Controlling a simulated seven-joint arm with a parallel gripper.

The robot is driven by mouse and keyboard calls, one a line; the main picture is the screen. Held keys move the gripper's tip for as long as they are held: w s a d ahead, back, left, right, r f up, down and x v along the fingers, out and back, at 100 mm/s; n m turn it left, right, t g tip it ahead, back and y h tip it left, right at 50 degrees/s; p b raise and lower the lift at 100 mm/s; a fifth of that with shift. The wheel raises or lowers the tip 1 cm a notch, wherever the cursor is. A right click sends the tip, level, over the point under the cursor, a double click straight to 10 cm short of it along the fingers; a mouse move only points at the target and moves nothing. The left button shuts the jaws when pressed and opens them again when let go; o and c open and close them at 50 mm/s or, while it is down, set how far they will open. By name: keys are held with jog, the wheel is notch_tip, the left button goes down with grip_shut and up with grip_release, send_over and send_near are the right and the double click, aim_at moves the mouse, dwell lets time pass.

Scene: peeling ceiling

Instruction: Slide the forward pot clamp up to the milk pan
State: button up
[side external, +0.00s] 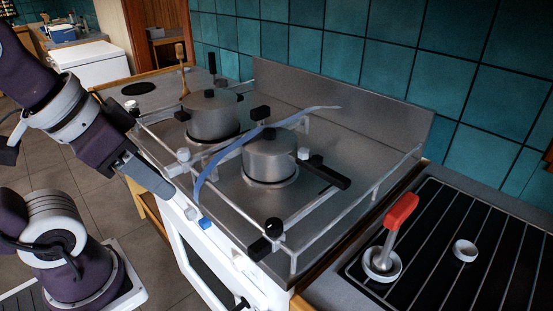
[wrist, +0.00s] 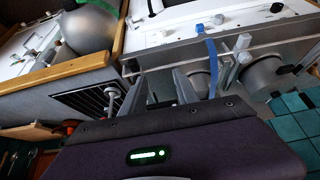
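The milk pan (side external: 268,160), a small lidded steel pan with a black handle, sits on the front burner of the stove. Pale metal bars with black knobs stand around it on the rail. One bar (side external: 308,207), likely the forward pot clamp, runs at the pan's near side, apart from it, with a black knob (side external: 273,228) at its end. I cannot tell for sure which bar is the clamp. My gripper (side external: 168,190) is beside the front rail at left. In the wrist view my gripper (wrist: 160,78) has its fingers apart, with nothing seen held between them.
A larger steel pot (side external: 210,116) stands on the back-left burner. A blue strip (side external: 222,160) curves over the stove between the pots; it also shows in the wrist view (wrist: 212,62). A red-handled tool (side external: 401,212) stands on the ribbed counter at right. A steel backsplash (side external: 340,105) closes the rear.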

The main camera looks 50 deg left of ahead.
jog(key=shift+c, duration=1)
jog(key=w+d+m, duration=0.1)
jog(key=w+r+m+g, duration=0.1)
jog(key=w+m, duration=0.1)
jog(key=shift+d+r+g, duration=0.2)
jog(key=shift+d+g, duration=0.1)
jog(key=shift+d, duration=0.1)
grip_shut()
jog(key=w+d+f+m+g+y, duration=0.2)
jog(key=w+d+f+m, duration=0.2)
jog(key=d+m, duration=0.4)
jog(key=w+d+f+m+g+y, duration=0.2)
jog(key=w+d+f+m, duration=0.25)
jog(key=d+m, duration=0.4)
jog(key=a+f+n, duration=0.1)
jog(key=a+f, duration=0.4)
jog(key=f, duration=0.4)
jog(key=shift+a+f, duration=0.3)
jog(key=shift+a, duration=0.05)
jog(key=shift+w+n, duration=0.1)
jog(key=shift+n, duration=0.15)
